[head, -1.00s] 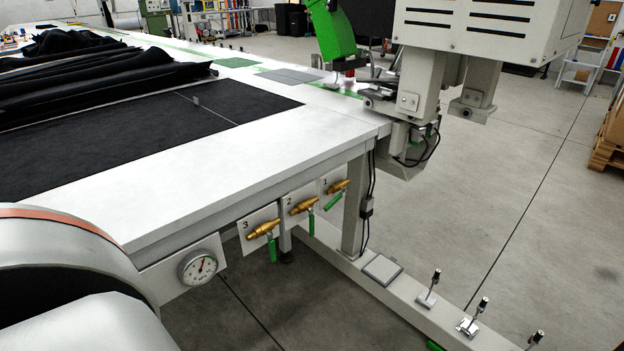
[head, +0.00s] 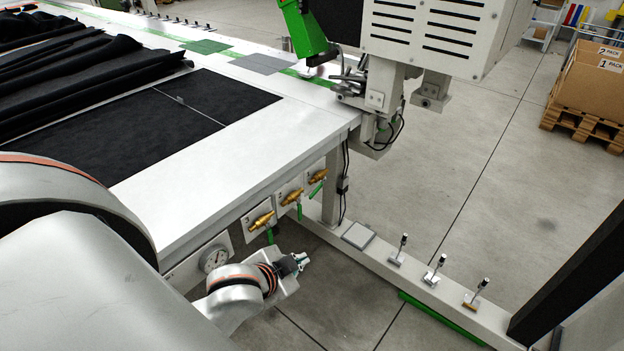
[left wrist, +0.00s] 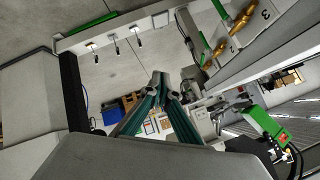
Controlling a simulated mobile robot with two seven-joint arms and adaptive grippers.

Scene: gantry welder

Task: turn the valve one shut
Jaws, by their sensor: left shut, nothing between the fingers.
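Valve one (head: 318,176) is a small brass valve on a white plate marked 1, under the table's edge in the head view. Its green lever (head: 316,190) hangs below the body, slanting down to the left. Valve two (head: 291,196) and valve three (head: 262,221) sit nearer along the same edge, their green levers hanging down; they also show in the left wrist view. My left gripper (head: 304,260) is shut and empty, below and nearer than valve one, apart from all valves. Its closed fingers (left wrist: 165,80) show in the left wrist view. My right gripper is not in view.
A round gauge (head: 214,258) hangs left of the valves. A table leg (head: 332,185) stands just right of valve one. A low white beam (head: 375,248) with several toggle switches runs along the floor. The floor (head: 480,190) beyond it is clear.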

